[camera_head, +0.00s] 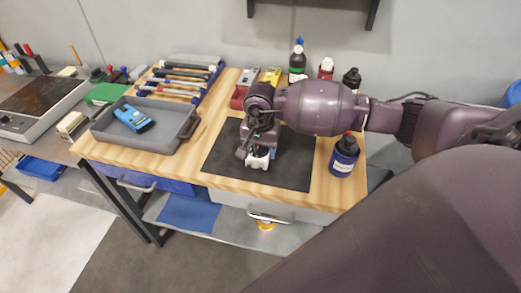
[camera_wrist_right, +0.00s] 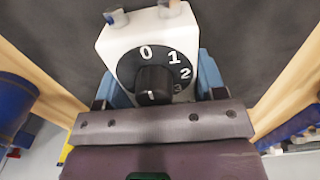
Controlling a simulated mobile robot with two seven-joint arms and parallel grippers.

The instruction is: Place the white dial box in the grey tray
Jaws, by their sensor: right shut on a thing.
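The white dial box (camera_head: 258,161) is at the black mat (camera_head: 219,157), under my right gripper (camera_head: 260,147). In the right wrist view the white dial box (camera_wrist_right: 120,45) shows a black dial with the numbers 0 to 3 and two terminals at its far end. My right gripper's blue fingers are shut on its two sides. I cannot tell whether the box touches the mat. The grey tray (camera_head: 160,141) stands at the left of the wooden table and holds a blue handheld meter (camera_head: 132,118). My left gripper is not in view.
A rack of screwdrivers (camera_head: 180,80) stands behind the tray. Several bottles line the table's back right, and a dark blue bottle (camera_head: 344,155) stands right of the mat. The right part of the tray is free.

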